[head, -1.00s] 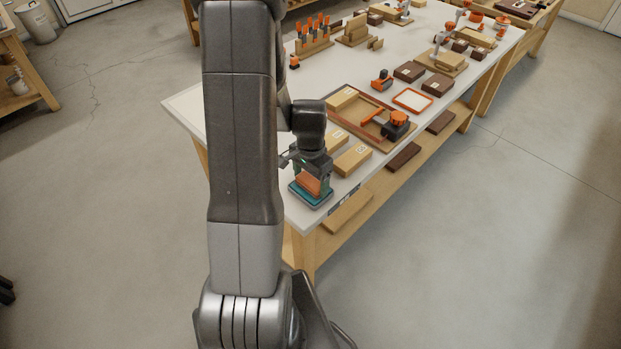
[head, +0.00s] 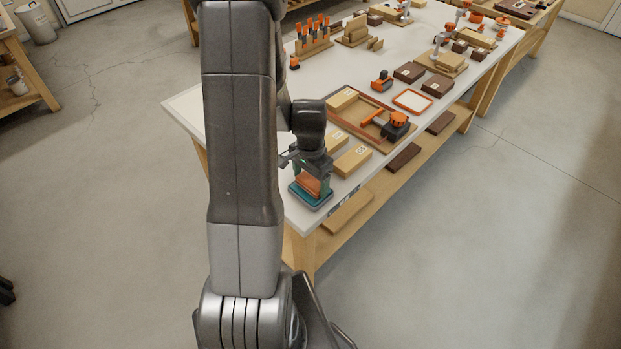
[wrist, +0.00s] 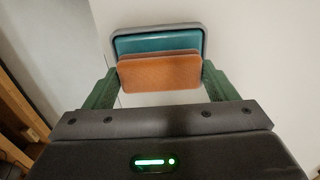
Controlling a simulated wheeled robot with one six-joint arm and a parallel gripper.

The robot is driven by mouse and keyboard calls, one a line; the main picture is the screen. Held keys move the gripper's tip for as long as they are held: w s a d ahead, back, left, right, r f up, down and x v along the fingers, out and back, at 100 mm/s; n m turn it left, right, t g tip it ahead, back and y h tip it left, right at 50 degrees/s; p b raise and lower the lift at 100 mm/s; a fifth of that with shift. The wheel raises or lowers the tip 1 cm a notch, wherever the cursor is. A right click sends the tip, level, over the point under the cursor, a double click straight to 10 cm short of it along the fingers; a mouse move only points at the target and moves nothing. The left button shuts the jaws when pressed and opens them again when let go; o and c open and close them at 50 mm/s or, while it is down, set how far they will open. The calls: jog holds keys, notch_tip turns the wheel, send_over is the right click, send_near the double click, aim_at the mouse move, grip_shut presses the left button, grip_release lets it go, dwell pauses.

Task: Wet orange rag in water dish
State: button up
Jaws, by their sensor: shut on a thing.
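The orange rag (wrist: 160,73) is a flat orange pad held between the green fingers of my gripper (wrist: 158,84) in the wrist view. The head view shows my gripper (head: 313,184) upright at the near corner of the bench, shut on the rag (head: 310,185). The water dish (head: 312,201) is a shallow grey-rimmed tray with teal inside, directly below the rag. In the wrist view the dish (wrist: 158,43) shows behind the rag, which hides its near part. The rag is at or just over the dish; I cannot tell if it touches the water.
The white bench top (head: 300,218) ends close to the dish on the near side. Wooden blocks (head: 353,160) lie just behind the gripper. A wooden tray (head: 345,122) with an orange-topped tool (head: 397,120) stands farther back, beside an orange-rimmed white pad (head: 412,100).

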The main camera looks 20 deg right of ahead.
jog(key=shift+r+p, duration=2.05)
jog(key=shift+r, duration=1.25)
